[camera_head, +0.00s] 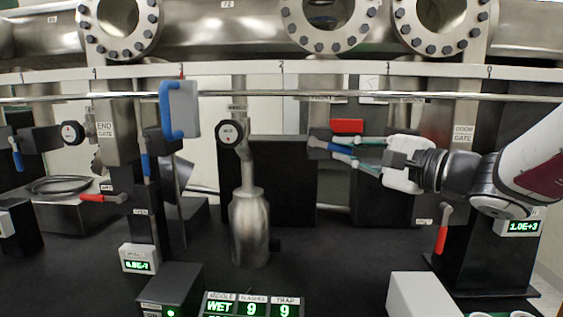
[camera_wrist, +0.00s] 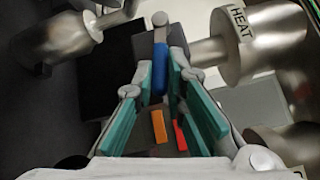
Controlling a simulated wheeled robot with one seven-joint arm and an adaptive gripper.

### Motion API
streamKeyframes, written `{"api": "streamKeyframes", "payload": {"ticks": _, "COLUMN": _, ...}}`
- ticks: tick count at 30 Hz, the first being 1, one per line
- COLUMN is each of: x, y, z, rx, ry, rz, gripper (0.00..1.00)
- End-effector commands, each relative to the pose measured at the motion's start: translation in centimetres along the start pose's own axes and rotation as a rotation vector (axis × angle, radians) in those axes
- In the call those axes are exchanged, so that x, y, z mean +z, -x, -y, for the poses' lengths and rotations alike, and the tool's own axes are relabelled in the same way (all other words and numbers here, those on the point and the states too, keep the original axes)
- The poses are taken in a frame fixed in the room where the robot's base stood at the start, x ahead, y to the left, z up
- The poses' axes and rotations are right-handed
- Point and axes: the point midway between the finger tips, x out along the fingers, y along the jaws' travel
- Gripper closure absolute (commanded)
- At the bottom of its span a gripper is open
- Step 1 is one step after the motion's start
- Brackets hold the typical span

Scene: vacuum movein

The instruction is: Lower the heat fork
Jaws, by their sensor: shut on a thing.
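A blue handle (camera_head: 340,149), which I take to be the heat fork's, sticks out from a grey metal body at the right of centre in the head view. In the wrist view the blue handle (camera_wrist: 160,68) lies between the teal finger pads, with a rounded grey end beyond it. My gripper (camera_head: 346,150) comes in from the right and is shut on this handle. A metal cylinder labelled HEAT (camera_wrist: 258,38) stands right of the handle in the wrist view. The fork's far part is hidden.
A red block (camera_head: 347,126) sits just above my gripper. A metal flask with a gauge (camera_head: 249,225) stands left of it. A red-handled lever (camera_head: 441,238) is on the black post at right. A horizontal rail (camera_head: 280,94) runs above.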

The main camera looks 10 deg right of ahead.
Motion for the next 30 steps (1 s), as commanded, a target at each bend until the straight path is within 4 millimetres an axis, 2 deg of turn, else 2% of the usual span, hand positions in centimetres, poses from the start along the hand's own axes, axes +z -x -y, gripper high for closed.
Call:
{"api": "streamKeyframes", "payload": {"ticks": 1, "x": -0.3, "y": -0.2, "z": -0.9, "rx": -0.023, "ry": -0.020, "rz": 0.007, "gripper": 1.00}}
{"api": "streamKeyframes", "payload": {"ticks": 12, "x": -0.3, "y": -0.5, "z": -2.4, "rx": -0.184, "ry": -0.184, "rz": 0.054, "gripper": 1.00}}
{"api": "streamKeyframes", "payload": {"ticks": 30, "x": 0.0, "y": -0.9, "z": -3.2, "rx": -0.326, "ry": -0.331, "rz": 0.091, "gripper": 1.00}}
